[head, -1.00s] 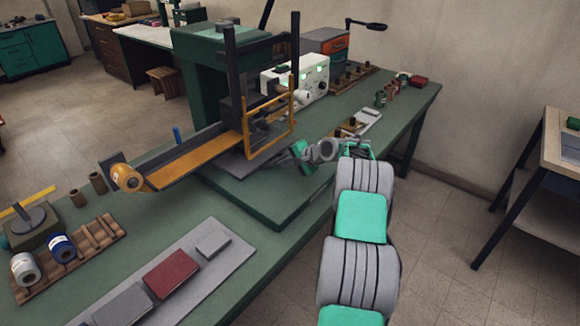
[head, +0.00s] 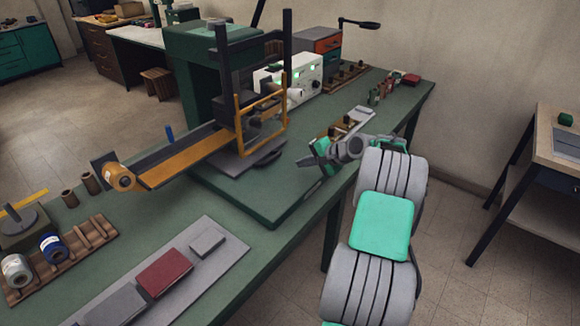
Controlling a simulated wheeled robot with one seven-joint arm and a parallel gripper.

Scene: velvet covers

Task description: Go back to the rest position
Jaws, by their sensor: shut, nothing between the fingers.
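My gripper (head: 303,162) shows in the head view at the end of my grey and green arm, over the right edge of the bench near the machine's base plate. Its fingers point left, and it is shut with nothing held. The dark green machine (head: 205,65) with a black frame and an orange guard (head: 262,115) stands on the green bench (head: 130,240), to the left of my gripper. My gripper is apart from the guard.
A grey tray (head: 225,262) with a red block (head: 165,272) lies front left. A wooden spool rack (head: 90,248) is at the far left. A white control box (head: 290,78) stands behind the machine. A side table (head: 545,150) is at the right, with open floor between.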

